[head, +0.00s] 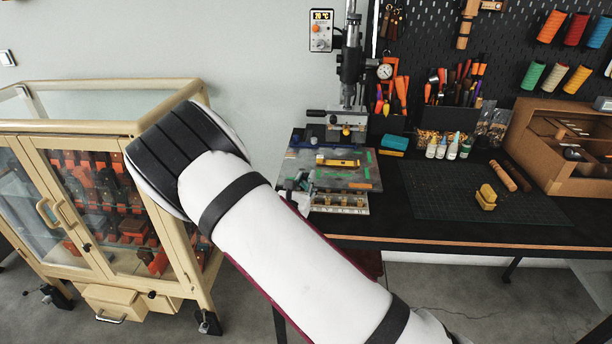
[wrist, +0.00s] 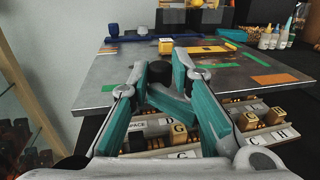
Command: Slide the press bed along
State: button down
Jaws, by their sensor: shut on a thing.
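The press bed (head: 342,178) is a flat grey metal plate with green and orange tape patches, under the stamping press (head: 350,75) at the left of the black bench. It fills the middle of the wrist view (wrist: 245,75). My gripper (head: 303,183) is at the bed's front left edge. In the wrist view its teal-padded fingers (wrist: 161,68) are on either side of a black knob (wrist: 160,73) at the bed's front edge, and are shut on it. A yellow bar (head: 338,162) lies on the bed. My arm hides part of the bench front.
Lettered stamp blocks in trays (wrist: 268,134) sit just below the bed's front edge. A glass cabinet (head: 100,200) stands left. A cutting mat (head: 440,200), bottles (head: 442,148) and a wooden organiser (head: 540,145) are to the right on the bench.

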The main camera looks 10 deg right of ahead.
jog(key=shift+s+d+f+p+v, duration=0.1)
jog(key=shift+p+v, duration=0.3)
jog(key=shift+v, duration=0.4)
jog(key=shift+s+d+f+p+v, duration=0.15)
jog(key=shift+p+v, duration=0.25)
jog(key=shift+v, duration=0.4)
jog(key=shift+w+d+p+v, duration=0.1)
jog(key=shift+p+v, duration=0.3)
jog(key=shift+v, duration=0.4)
jog(key=c, duration=1.2)
grip_release()
jog(key=shift+d, duration=0.1)
jog(key=shift+r, duration=0.1)
